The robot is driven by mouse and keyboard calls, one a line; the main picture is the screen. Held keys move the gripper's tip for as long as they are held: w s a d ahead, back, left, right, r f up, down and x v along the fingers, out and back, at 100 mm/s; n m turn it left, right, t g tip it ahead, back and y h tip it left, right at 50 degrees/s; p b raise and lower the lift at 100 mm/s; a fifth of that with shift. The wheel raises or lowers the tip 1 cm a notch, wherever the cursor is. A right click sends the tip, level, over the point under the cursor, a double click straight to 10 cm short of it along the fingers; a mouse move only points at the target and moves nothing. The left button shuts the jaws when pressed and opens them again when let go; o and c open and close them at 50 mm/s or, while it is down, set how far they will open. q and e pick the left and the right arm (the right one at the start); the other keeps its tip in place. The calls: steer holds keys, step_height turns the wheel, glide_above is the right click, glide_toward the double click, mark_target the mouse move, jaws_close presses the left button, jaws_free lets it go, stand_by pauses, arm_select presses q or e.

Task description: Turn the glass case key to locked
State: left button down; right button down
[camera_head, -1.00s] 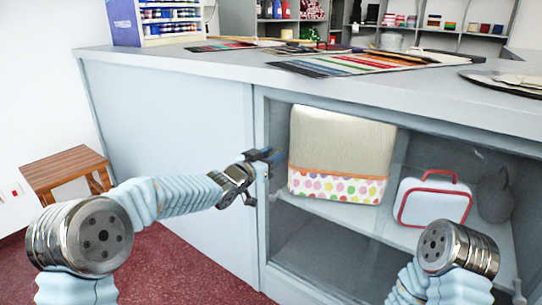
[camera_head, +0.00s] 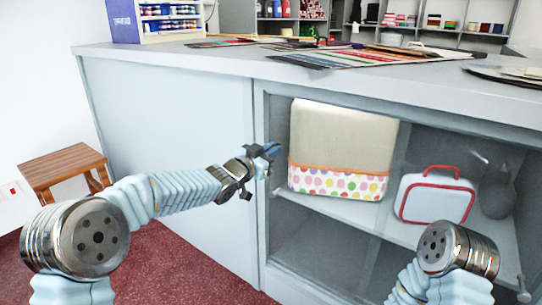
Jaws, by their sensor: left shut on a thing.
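The glass case (camera_head: 262,200) is the glazed right part of the pale blue-grey counter, with shelves behind its front. My left gripper (camera_head: 269,153) is at the left upright of the case's frame, near its upper part. It is shut on the key, which is too small and too covered by the fingers to make out. I cannot tell which way the key is turned. My right arm shows at the lower right, but its gripper is out of view.
Behind the glass are a cream cover with a dotted band (camera_head: 342,150) and a white case with red trim (camera_head: 435,198). Swatch cards (camera_head: 345,58) lie on the countertop. A wooden stool (camera_head: 62,172) stands at the left. The red floor in front is clear.

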arm_select(q)
steer(key=m+b, duration=0.2)
steer(key=m, duration=0.1)
steer(key=shift+f+m+b, duration=0.25)
steer(key=shift+m+b, duration=0.05)
steer(key=shift+b, duration=0.05)
steer(key=m+b, duration=0.2)
steer(key=m, duration=0.1)
steer(key=shift+m, duration=0.3)
steer(key=m+b, duration=0.2)
steer(key=m, duration=0.2)
steer(key=shift+s+d+m, duration=0.1)
steer(key=shift+m, duration=0.2)
steer(key=shift+m+b, duration=0.95)
steer(key=shift+m, duration=0.95)
steer(key=c, duration=1.3)
jaws_free()
